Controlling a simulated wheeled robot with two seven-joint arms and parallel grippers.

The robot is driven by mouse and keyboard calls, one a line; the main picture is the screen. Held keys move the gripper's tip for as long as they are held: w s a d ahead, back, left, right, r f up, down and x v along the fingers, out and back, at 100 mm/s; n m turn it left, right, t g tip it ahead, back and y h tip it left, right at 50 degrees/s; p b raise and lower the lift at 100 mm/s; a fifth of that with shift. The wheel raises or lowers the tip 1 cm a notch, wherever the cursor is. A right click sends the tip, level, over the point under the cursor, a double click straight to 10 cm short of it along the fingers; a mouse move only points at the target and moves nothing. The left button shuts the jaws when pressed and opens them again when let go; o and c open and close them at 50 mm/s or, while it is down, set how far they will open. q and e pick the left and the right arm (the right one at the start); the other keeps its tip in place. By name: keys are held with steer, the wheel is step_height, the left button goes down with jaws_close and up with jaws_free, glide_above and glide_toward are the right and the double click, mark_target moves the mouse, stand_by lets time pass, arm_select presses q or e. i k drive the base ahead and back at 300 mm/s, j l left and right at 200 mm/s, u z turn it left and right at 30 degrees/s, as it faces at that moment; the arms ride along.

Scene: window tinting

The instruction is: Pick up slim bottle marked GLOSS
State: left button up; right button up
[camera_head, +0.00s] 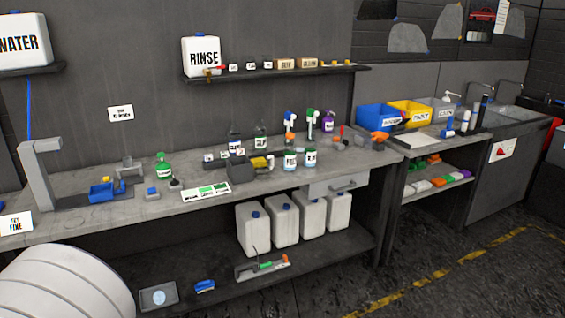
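I cannot read the word GLOSS on any bottle here; the small labels are too blurred. Candidates stand on the grey workbench (350,165). A green bottle (164,167) with a pale label stands left of centre. A dark bottle (235,140) and a clear, labelled bottle (261,138) stand at the back middle. Right of them are a blue-topped spray bottle (289,128), a green-topped spray bottle (311,125) and a purple pump bottle (328,121). Two labelled jars, one left (290,161) and one right (310,159), stand in front. Neither gripper shows.
A dark caddy (240,170) and a green-striped card (206,192) lie near the bench's front edge. A wall shelf (280,72) hangs above. Blue (375,118) and yellow (412,112) bins stand at the right. White jugs (285,222) fill part of the lower shelf. Floor at right is clear.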

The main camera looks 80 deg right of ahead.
mark_target(310, 144)
steer(key=k+l+z, duration=0.25)
steer(key=z, duration=0.2)
steer(key=k+l+z, duration=0.2)
steer(key=z, duration=0.25)
steer(key=k+l+z, duration=0.1)
steer(key=l+z, duration=0.35)
steer(key=k+l+z, duration=0.1)
steer(key=l+z, duration=0.55)
steer(key=l, duration=1.9)
steer(key=z, duration=0.2)
steer(key=i+j+z, duration=0.15)
steer(key=i+z, duration=0.25)
steer(key=i+j+z, duration=0.2)
steer(key=z, duration=0.2)
steer(key=i+j+z, duration=0.25)
steer(key=z, duration=0.2)
steer(key=j, duration=0.1)
